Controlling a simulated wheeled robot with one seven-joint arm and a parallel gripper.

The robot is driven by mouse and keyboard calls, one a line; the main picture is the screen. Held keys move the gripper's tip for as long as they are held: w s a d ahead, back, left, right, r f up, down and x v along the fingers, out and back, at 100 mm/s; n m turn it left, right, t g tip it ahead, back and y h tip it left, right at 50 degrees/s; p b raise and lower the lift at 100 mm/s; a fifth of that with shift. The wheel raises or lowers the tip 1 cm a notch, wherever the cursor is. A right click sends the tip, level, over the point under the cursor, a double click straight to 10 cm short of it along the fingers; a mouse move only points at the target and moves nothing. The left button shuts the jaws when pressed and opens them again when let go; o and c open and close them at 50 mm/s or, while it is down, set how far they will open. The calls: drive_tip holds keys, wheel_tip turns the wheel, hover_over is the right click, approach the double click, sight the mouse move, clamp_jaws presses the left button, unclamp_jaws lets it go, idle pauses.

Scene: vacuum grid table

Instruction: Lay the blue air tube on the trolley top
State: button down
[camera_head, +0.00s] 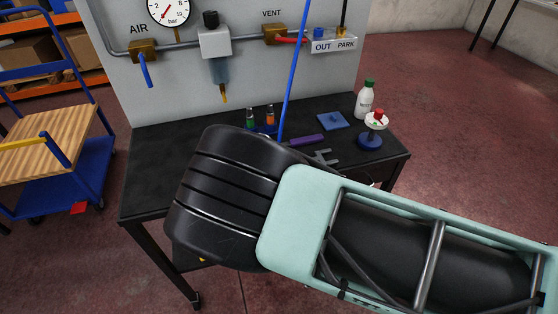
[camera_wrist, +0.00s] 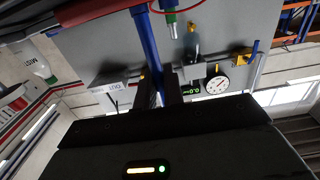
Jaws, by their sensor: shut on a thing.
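The blue air tube (camera_head: 292,80) stands steeply in the head view, from the top edge down to the bench, where my arm hides its lower part. In the wrist view the blue air tube (camera_wrist: 149,42) runs between the fingers of my gripper (camera_wrist: 159,82), which is shut on it. My gripper is hidden behind my arm in the head view. The trolley top (camera_head: 45,145) is a striped wooden board on a blue trolley at the far left, well away from the tube.
The black bench (camera_head: 150,165) carries green and orange fittings (camera_head: 260,118), a purple tool (camera_head: 306,139), a blue square (camera_head: 333,121), a white bottle (camera_head: 366,99) and a red-topped item (camera_head: 376,128). The panel (camera_head: 120,70) behind holds a gauge (camera_head: 169,10), valves and an OUT PARK block (camera_head: 333,42).

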drive_tip(key=shift+f, duration=1.15)
drive_tip(key=shift+f, duration=0.2)
drive_tip(key=c, duration=1.5)
unclamp_jaws()
drive_tip(key=shift+r, duration=0.1)
drive_tip(key=shift+r, duration=0.1)
